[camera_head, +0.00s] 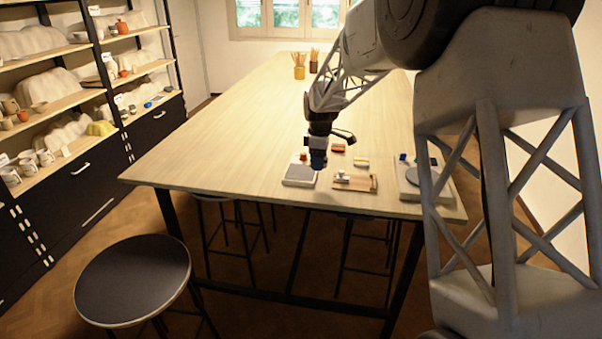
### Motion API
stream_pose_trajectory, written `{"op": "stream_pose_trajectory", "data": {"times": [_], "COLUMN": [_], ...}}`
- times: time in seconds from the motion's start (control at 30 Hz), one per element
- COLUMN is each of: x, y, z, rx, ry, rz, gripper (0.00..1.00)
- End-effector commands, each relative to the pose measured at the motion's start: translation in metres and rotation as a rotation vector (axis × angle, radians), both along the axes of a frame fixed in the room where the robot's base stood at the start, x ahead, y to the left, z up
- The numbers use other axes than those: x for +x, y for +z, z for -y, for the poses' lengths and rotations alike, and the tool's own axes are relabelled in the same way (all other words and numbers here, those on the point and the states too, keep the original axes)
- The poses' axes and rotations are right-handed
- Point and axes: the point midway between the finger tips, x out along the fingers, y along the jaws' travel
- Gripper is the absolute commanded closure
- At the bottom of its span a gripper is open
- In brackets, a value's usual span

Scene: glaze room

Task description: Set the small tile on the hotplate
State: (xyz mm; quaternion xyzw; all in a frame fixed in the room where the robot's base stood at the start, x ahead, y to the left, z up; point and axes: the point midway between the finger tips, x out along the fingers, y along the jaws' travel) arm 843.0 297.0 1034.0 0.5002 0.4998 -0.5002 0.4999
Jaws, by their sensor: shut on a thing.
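My gripper (317,148) points down over the near end of the long table. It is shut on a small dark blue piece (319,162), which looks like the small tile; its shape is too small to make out. The piece is at the right back corner of a pale flat unit with a square grey top (299,174). I cannot tell whether it touches that unit. Another pale unit with a round grey plate (428,181) stands at the table's right near corner, partly behind my arm. I cannot tell for certain which of the two is the hotplate.
A wooden board (356,182) with small items lies between the two units. Small coloured pieces (338,148) lie behind it. Two pots of sticks (299,66) stand far back. The left of the wooden table (220,135) is clear. A round stool (133,279) stands in front.

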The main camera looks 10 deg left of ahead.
Motion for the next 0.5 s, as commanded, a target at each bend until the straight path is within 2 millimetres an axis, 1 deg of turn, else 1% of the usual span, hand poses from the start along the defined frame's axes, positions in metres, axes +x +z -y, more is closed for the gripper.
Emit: {"op": "stream_pose_trajectory", "data": {"times": [0.03,0.2,0.4,0.5], "x": [-0.012,-0.049,-0.081,-0.09], "y": [0.0,-0.005,-0.01,-0.011], "z": [-0.002,-0.005,-0.007,-0.007], "rx": [0.0,0.0,0.0,0.0], "ry": [0.002,0.002,0.002,0.001], "rz": [0.0,0.0,0.0,0.0], "gripper": [0.64,0.64,0.64,0.64]}}
